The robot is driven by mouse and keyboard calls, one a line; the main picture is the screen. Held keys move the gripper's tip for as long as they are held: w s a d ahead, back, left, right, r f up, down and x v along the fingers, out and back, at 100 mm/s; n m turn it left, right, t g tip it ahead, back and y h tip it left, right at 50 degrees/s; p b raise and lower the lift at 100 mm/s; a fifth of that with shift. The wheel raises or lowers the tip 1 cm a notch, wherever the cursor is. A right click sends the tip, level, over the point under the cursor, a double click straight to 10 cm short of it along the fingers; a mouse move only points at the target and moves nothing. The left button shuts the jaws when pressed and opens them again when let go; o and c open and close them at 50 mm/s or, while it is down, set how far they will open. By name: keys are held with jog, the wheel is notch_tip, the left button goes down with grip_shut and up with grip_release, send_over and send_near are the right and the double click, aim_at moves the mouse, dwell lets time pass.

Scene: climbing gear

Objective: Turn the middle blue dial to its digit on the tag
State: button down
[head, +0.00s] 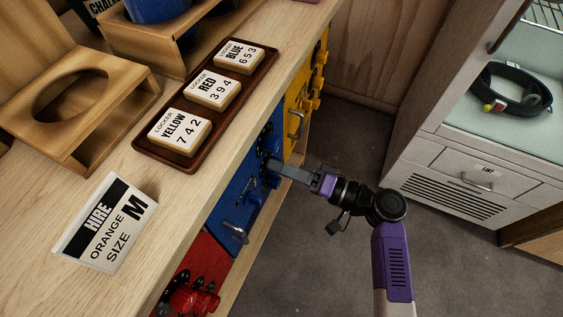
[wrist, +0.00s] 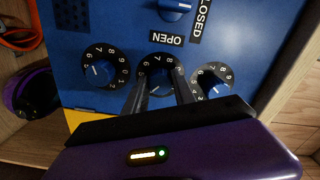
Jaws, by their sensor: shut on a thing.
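The blue locker front (head: 240,186) is in the side of the wooden counter, between a yellow and a red one. The wrist view shows its blue face (wrist: 75,25) upside down, with three black numbered dials in a row: one on the left (wrist: 103,68), the middle dial (wrist: 160,66) and one on the right (wrist: 213,78). My gripper (wrist: 160,94) has a finger on each side of the middle dial's knob and is shut on it. The fingers hide part of its digits; I cannot tell its setting. The blue tag (head: 239,56) reads 6 5 3.
A brown tray (head: 153,148) holds the blue, red and yellow tags. A blue latch knob (wrist: 175,11) sits near the OPEN and CLOSED labels. The red locker (head: 203,254) and yellow locker (head: 296,108) flank the blue one. A grey cabinet (head: 430,160) stands right, across clear floor.

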jog(key=shift+d+m+p, duration=0.1)
jog(key=shift+m+p, duration=2.95)
jog(key=shift+m, duration=1.75)
jog(key=c, duration=1)
grip_release()
jog(key=shift+c, duration=0.2)
jog(key=v, duration=0.7)
jog(key=shift+s+d, duration=0.15)
jog(key=shift+d, duration=0.2)
